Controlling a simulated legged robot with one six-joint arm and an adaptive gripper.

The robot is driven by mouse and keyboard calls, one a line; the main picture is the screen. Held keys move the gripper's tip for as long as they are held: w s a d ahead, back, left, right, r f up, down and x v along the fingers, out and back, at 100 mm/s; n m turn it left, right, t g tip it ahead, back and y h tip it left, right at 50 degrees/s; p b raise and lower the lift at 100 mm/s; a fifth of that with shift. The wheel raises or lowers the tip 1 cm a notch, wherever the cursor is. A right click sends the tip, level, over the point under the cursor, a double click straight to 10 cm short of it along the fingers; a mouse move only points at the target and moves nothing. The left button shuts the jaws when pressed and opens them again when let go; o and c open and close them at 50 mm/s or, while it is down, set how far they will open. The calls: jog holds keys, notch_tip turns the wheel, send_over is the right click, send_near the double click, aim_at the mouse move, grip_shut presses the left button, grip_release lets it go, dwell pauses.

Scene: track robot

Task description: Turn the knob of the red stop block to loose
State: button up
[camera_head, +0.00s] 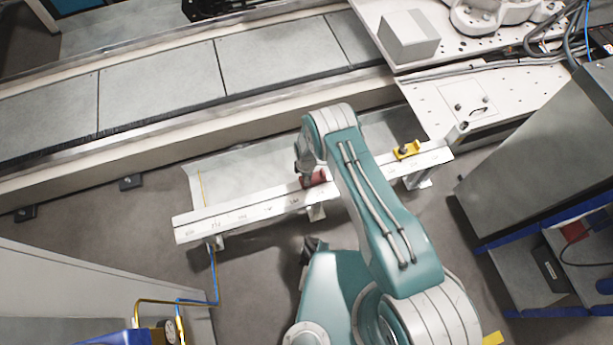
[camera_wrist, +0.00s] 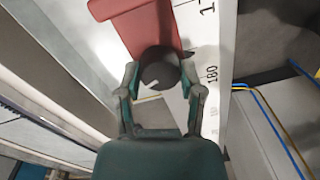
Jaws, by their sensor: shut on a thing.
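The red stop block (camera_wrist: 145,26) sits on the white rail with a printed scale (camera_wrist: 212,60). Its dark round knob (camera_wrist: 160,68) has a light pointer line and lies between my gripper's fingers. My gripper (camera_wrist: 160,80) is shut on the knob, one finger on each side, in the wrist view. In the head view the red block (camera_head: 314,178) shows in part at the middle of the rail (camera_head: 250,208); my arm hides some of it. My gripper's tip is largely hidden there. I cannot read any loose or tight marking.
A yellow block (camera_head: 407,149) sits on the rail's right part. A conveyor (camera_head: 160,95) runs behind the rail. A grey cabinet (camera_head: 540,150) stands at the right. Blue and yellow hoses (camera_head: 214,275) hang near the rail's left end.

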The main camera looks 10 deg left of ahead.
jog(key=shift+n, duration=1.1)
jog(key=o, duration=1.2)
jog(key=shift+a, duration=0.1)
jog(key=shift+c, duration=0.2)
notch_tip(320, 180, up, 12)
jog(key=shift+w+a, duration=0.15)
jog(key=shift+w, duration=0.15)
jog(key=shift+f, duration=0.1)
